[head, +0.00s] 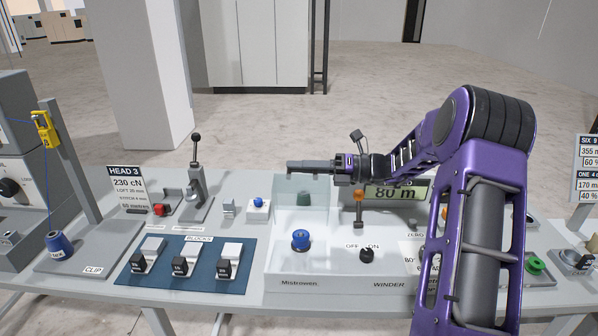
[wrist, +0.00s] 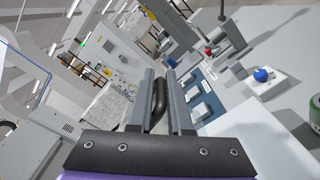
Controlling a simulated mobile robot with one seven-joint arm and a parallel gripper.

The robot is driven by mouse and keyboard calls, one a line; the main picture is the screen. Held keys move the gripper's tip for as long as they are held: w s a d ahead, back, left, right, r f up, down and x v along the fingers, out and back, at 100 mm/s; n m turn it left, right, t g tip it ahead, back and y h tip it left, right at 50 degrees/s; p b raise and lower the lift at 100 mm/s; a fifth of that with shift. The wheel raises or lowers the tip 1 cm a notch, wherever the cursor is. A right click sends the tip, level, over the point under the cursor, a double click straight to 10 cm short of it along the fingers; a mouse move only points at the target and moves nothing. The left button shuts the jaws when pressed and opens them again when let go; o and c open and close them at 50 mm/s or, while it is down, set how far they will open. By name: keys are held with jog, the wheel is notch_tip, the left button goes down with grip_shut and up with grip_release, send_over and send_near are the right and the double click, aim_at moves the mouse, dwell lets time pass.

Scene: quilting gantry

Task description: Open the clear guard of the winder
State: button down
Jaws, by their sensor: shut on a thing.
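The winder (head: 340,283) is a pale box at the front middle of the table, with a blue bobbin (head: 300,240) on its left part and an OFF/ON knob (head: 366,256) beside it. The clear guard (head: 318,205) shows as a see-through panel standing up behind the blue bobbin; its exact tilt is hard to tell. My gripper (head: 292,167) is at the panel's top edge, reaching in from the right. In the wrist view my gripper (wrist: 161,85) is shut on a dark curved handle (wrist: 158,104). The bobbin's top looks uncovered.
A blue mat (head: 190,285) with several blocks lies left of the winder. A lever device (head: 195,185) stands behind the mat. An 80 m display (head: 398,193) is behind the winder, partly hidden by my arm.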

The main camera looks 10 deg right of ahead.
jog(key=shift+w+d+f, duration=0.2)
jog(key=shift+w+f, duration=0.35)
jog(key=shift+f, duration=0.05)
jog(key=c, duration=0.9)
grip_release()
jog(key=shift+r, duration=0.1)
jog(key=shift+w+r, duration=0.1)
jog(key=shift+r, duration=0.05)
jog(key=v, duration=1.7)
jog(key=shift+d, duration=0.25)
